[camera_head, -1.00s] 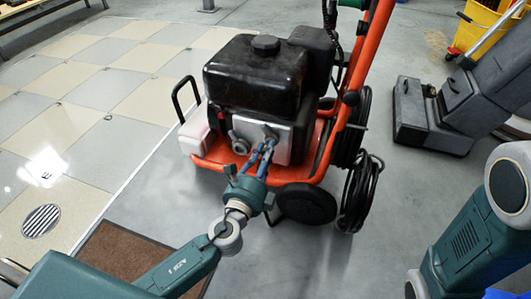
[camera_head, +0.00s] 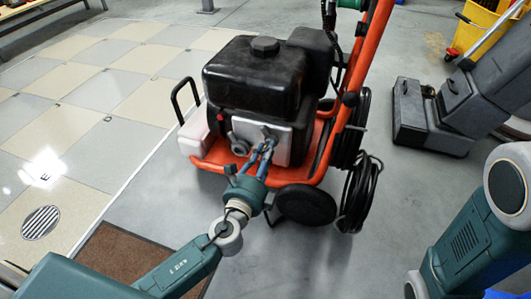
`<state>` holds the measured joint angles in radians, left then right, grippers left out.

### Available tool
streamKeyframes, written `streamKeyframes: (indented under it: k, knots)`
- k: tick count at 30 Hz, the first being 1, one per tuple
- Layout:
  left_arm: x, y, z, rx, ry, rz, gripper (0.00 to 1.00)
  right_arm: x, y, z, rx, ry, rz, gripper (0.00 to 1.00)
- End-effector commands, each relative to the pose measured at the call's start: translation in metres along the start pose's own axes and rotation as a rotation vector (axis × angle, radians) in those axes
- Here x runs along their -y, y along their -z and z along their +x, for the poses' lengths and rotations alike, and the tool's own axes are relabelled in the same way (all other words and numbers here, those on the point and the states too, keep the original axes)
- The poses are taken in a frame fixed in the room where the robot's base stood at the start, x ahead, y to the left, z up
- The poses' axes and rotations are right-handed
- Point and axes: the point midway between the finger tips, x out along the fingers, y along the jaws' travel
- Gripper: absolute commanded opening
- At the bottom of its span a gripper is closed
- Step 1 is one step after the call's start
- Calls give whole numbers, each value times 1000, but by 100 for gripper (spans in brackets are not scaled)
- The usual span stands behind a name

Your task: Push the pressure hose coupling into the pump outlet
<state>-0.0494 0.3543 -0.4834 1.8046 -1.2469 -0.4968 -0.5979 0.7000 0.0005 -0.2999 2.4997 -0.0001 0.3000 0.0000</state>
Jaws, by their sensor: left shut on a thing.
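The pressure washer has a black engine and tank (camera_head: 255,78) on an orange frame (camera_head: 222,160). Its pump (camera_head: 292,140) is a grey metal block on the near side, low on the machine. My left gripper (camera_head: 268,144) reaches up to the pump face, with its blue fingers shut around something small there. The hose coupling is too small and too covered by the fingers to make out, and so is the outlet. I cannot tell how far the coupling sits in the outlet. My right gripper is out of view; only part of my right arm shows at the right edge.
A coiled black hose (camera_head: 360,195) hangs at the right of the machine, beside a black wheel (camera_head: 306,204). A grey floor machine (camera_head: 425,120) and a yellow bucket (camera_head: 487,30) stand at the right. A brown mat (camera_head: 118,255) lies at the lower left. Grey floor between is clear.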

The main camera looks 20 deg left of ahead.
Motion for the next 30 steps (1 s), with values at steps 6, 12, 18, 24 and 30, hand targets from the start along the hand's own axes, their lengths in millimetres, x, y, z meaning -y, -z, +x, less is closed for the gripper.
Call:
streamKeyframes:
  k: [6, 12, 18, 24, 30]
  knots:
    - [0, 0, 2, 0, 0, 0, 0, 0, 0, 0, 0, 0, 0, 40]
    - [0, 0, 2, 1, 0, 0, 42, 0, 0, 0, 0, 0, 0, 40]
    - [0, 0, 1, 0, 0, 0, 42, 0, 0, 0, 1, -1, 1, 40]
    - [-1, 1, -14, -1, -2, -2, 42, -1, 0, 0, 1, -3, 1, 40]
    - [-1, 1, -49, -2, -2, 0, 42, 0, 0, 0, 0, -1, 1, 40]
